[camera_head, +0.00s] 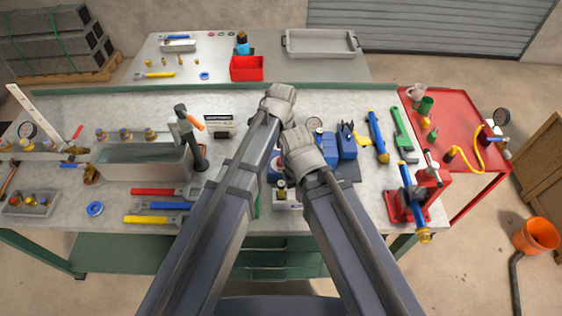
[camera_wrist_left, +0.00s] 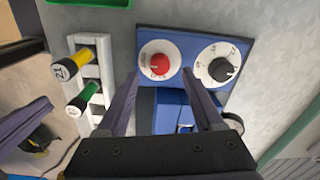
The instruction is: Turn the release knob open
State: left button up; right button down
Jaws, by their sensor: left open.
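A blue panel in the left wrist view carries a red knob (camera_wrist_left: 159,64) on a white dial and a black knob (camera_wrist_left: 220,69) on a larger white dial. I cannot tell from markings which is the release knob. My left gripper (camera_wrist_left: 161,76) is open, its two fingers apart in front of the panel. The left fingertip is beside the red knob's dial, the right one between the dials. Nothing is held, and contact with the knob is not clear. In the head view my arms hide most of the panel. My right gripper's jaws do not show.
A white rack (camera_wrist_left: 102,68) with yellow and green cylinders stands beside the panel. A red side table (camera_head: 455,115) is at right.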

pick_arm(q)
jog(key=shift+f+b, duration=1.5)
jog(key=shift+f, duration=0.5)
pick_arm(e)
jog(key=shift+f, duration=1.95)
pick_arm(q)
jog(key=shift+r, duration=0.1)
jog(key=shift+c, duration=0.2)
grip_shut()
